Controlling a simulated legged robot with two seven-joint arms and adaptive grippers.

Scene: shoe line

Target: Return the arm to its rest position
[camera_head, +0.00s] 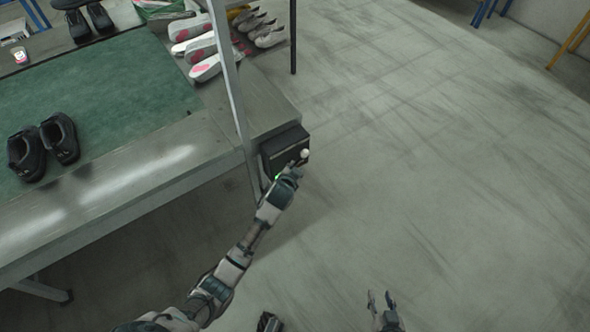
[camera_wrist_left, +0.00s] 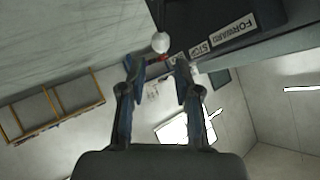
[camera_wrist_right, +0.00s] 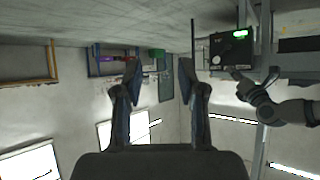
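My left arm reaches out to a dark control box (camera_head: 285,150) at the corner of the conveyor table. My left gripper (camera_head: 291,172) is at the box's front, close to a white round knob (camera_head: 305,153). In the left wrist view my left gripper (camera_wrist_left: 160,68) has its fingers apart, with the white knob (camera_wrist_left: 160,43) just beyond the tips; I cannot tell if they touch. Labels reading FORWARD and STOP show on the box (camera_wrist_left: 215,40). My right gripper (camera_head: 380,300) is open and empty over the floor; the right wrist view shows its spread fingers (camera_wrist_right: 158,75) too.
The table (camera_head: 120,195) with a green belt (camera_head: 90,105) carries a pair of black shoes (camera_head: 43,148) at left. A grey post (camera_head: 230,85) rises beside the box. Several light shoes (camera_head: 200,45) sit at the back. The floor (camera_head: 450,180) to the right is clear.

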